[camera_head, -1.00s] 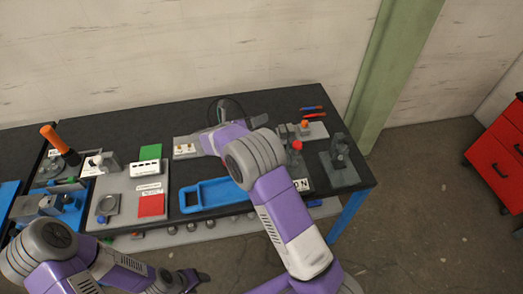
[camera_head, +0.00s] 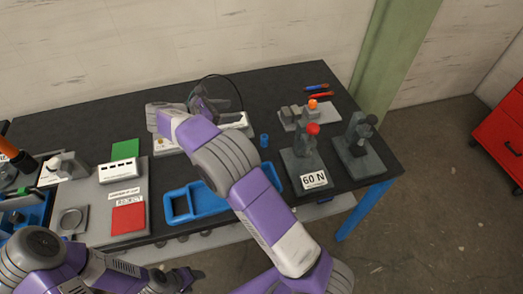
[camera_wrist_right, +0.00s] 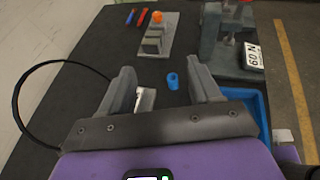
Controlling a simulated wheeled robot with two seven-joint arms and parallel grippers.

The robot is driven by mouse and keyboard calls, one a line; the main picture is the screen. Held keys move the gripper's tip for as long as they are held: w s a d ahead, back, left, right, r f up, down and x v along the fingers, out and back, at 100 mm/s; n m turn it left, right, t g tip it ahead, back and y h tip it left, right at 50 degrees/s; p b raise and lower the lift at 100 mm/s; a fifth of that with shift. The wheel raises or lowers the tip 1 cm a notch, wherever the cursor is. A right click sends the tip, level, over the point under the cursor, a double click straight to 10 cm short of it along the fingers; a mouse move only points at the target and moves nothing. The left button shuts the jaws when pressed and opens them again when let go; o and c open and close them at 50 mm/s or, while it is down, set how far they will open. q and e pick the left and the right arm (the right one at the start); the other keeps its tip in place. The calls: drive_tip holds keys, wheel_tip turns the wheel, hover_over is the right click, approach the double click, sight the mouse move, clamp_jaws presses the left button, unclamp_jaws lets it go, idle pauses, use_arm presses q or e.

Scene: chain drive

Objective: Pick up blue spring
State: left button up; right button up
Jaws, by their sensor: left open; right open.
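The blue spring (camera_head: 264,140) is a small blue cylinder standing on the black table, right of my right gripper (camera_head: 208,104). In the right wrist view, the blue spring (camera_wrist_right: 173,81) shows between and slightly beyond the fingers of my right gripper (camera_wrist_right: 163,80), which are open and empty. My left gripper (camera_head: 184,279) is open, low in the head view at the table's front, away from the spring.
A blue tray (camera_head: 181,207) lies in front of the spring. A grey press with a "60 N" label (camera_head: 314,180) stands to the right, with another grey fixture (camera_head: 359,145) beside it. A block fixture with an orange knob (camera_head: 312,104) is behind. A black cable (camera_wrist_right: 20,91) loops at left.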

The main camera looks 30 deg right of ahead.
drive_tip(key=b, duration=1.4)
approach(259, 147)
drive_tip(key=r, duration=0.1)
drive_tip(key=a+r, duration=0.1)
drive_tip(key=r, duration=0.3)
drive_tip(key=shift+w+a, duration=0.2)
drive_tip(key=shift+w, duration=0.15)
drive_tip(key=b+x, duration=0.1)
drive_tip(key=x, duration=0.5)
drive_tip(key=shift+d+f, duration=0.1)
drive_tip(key=shift+d, duration=0.15)
drive_tip(key=d+b, duration=0.1)
drive_tip(key=d+f, duration=0.1)
drive_tip(key=d+f+b, duration=0.1)
drive_tip(key=shift+s+d+f+b, duration=0.15)
drive_tip(key=shift+s+d+b, duration=0.15)
drive_tip(key=shift+s, duration=0.05)
drive_tip(key=shift+w+d+f, duration=0.1)
drive_tip(key=shift+d, duration=0.45)
drive_tip(key=c, duration=1.1)
drive_tip(key=shift+c, duration=0.2)
